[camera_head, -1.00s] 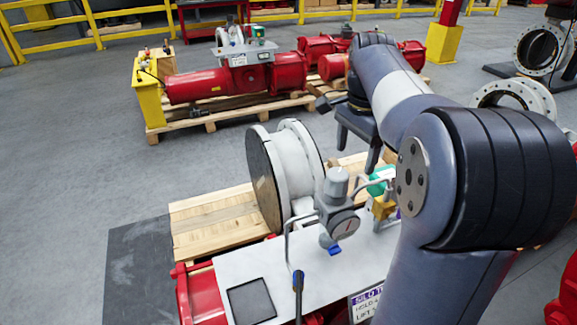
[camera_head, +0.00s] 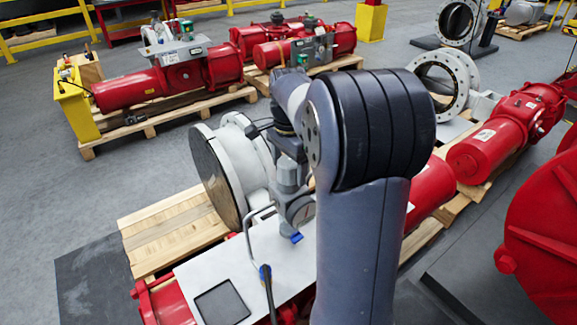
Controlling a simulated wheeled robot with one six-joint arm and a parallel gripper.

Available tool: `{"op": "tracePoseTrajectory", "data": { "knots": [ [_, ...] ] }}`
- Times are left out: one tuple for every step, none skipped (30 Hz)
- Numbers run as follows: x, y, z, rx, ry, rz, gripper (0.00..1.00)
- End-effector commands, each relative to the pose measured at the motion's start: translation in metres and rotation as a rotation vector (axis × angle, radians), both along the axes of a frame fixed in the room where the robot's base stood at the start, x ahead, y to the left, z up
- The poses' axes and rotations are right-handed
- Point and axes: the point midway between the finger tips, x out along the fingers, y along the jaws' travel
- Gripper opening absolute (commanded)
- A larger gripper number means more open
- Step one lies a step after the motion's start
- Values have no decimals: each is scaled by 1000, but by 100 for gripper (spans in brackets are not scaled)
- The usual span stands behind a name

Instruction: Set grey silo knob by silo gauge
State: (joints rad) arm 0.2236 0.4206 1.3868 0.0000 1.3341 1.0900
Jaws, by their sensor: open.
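The grey silo knob (camera_head: 290,174) is the upright grey cap on top of a grey regulator body on the white panel (camera_head: 200,262). The silo gauge (camera_head: 301,210) is the round dial on the regulator's front; its right edge is close to my arm and I cannot read its needle. My gripper (camera_head: 290,152) is open, dark, and pointed down at the top of the knob. It overlaps the knob's upper part in the picture, and I cannot tell whether the fingers touch it or straddle it. My arm hides the panel to the right of the gauge.
A big white flange (camera_head: 230,165) stands just left of the regulator on a wooden pallet (camera_head: 160,235). Red actuators (camera_head: 500,135) lie to the right.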

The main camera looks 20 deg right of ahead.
Motion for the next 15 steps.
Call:
{"op": "tracePoseTrajectory", "data": {
  "knots": [
    [0,0,-2,0,1,0,75],
    [0,0,-3,0,1,0,75],
    [0,0,-4,0,0,0,75],
    [0,0,-4,0,0,0,75],
    [0,0,-4,0,0,0,75],
    [0,0,-4,0,0,0,75],
    [0,0,-4,0,0,0,75],
    [0,0,-4,0,0,0,75],
    [0,0,-4,0,0,0,75],
    [0,0,-4,0,0,0,74],
    [0,0,-4,0,0,0,71],
    [0,0,-4,0,0,0,68],
    [0,0,-4,0,0,0,66],
    [0,0,-4,0,0,0,63],
    [0,0,-4,0,0,0,60]
  ]
}}
